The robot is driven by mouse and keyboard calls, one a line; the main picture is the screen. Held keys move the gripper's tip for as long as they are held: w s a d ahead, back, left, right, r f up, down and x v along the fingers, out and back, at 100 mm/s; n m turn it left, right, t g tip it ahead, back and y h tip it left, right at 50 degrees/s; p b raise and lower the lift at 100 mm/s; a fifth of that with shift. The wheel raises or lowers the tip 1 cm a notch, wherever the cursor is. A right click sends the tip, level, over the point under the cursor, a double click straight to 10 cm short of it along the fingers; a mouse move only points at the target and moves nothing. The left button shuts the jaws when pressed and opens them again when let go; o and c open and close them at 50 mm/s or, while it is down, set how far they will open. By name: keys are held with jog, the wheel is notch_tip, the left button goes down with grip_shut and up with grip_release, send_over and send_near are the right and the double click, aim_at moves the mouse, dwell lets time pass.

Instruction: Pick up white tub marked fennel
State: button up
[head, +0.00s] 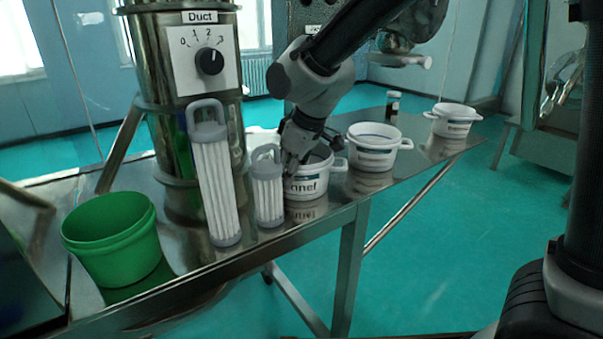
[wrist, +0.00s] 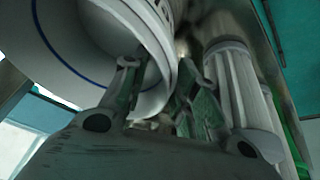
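The white tub marked fennel (head: 306,188) stands on the metal table in the head view. Its label shows only the end of the word, and the rest is hidden. My gripper (head: 291,170) is low at the tub's left rim, pointing down. In the wrist view the tub (wrist: 88,45) fills the upper left, with a blue line round it. The two fingers of my gripper (wrist: 166,82) are apart, one over the tub and one outside its rim edge. I cannot tell whether they touch it.
A small white-ribbed filter (head: 268,190) stands close left of the tub, with a taller filter (head: 214,180) beside it. A green bucket (head: 112,240) is further left. Another white tub (head: 373,147) stands to the right, then a dark jar (head: 392,107) and a third tub (head: 452,121).

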grip_shut()
jog(key=shift+r, duration=0.15)
